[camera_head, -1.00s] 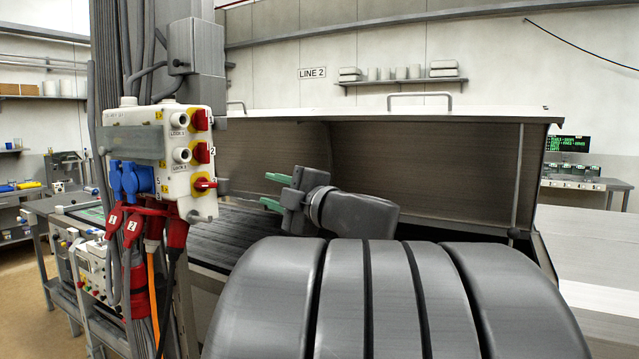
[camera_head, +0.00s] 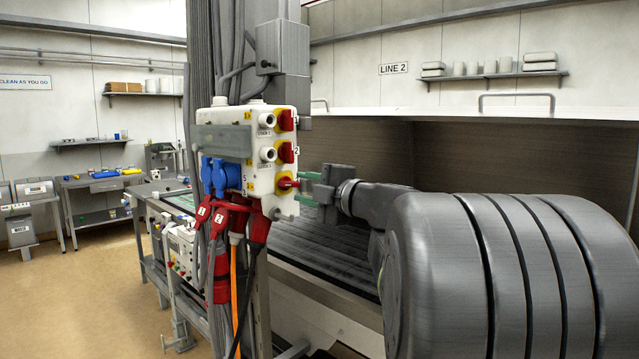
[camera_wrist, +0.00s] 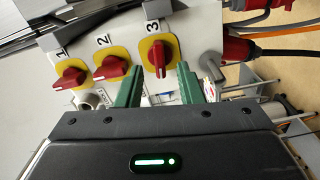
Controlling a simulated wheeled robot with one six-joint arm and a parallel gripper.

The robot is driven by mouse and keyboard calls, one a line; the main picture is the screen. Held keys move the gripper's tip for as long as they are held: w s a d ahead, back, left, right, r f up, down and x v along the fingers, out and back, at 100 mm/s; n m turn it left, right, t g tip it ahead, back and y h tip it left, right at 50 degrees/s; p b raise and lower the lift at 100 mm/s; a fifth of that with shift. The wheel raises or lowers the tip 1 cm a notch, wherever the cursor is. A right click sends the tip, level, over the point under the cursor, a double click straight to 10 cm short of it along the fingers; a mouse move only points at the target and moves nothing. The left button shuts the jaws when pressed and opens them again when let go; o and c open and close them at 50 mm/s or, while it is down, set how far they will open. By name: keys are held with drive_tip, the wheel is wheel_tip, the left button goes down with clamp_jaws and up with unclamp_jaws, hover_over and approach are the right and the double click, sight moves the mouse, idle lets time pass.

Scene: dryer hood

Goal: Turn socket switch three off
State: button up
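Socket switch three (camera_wrist: 158,57) is a red knob on a yellow plate under the numeral 3 in the wrist view. Its handle stands roughly upright there, while the handles of switch one (camera_wrist: 69,78) and switch two (camera_wrist: 112,69) lie closer to sideways. In the head view, switch three (camera_head: 285,184) is the lowest red knob on the white socket box (camera_head: 268,207), its handle pointing sideways. My gripper (camera_head: 303,186) is open just right of it. In the wrist view, the green fingers of my gripper (camera_wrist: 159,76) are apart, with the knob lined up between them; contact cannot be told.
Blue plugs (camera_head: 221,176) and red plugs (camera_head: 232,212) with hanging cables crowd the box's lower left. A grey conveyor (camera_head: 325,250) under the hood (camera_head: 480,155) lies behind my arm. Open floor (camera_head: 90,280) shows at the left.

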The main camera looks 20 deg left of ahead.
sight(293, 185)
drive_tip(key=shift+x, duration=1.75)
clamp_jaws()
drive_tip(key=shift+f+n, duration=0.15)
drive_tip(key=shift+n, duration=0.35)
drive_tip(key=shift+n+b, duration=0.3)
drive_tip(key=shift+n, duration=0.2)
unclamp_jaws()
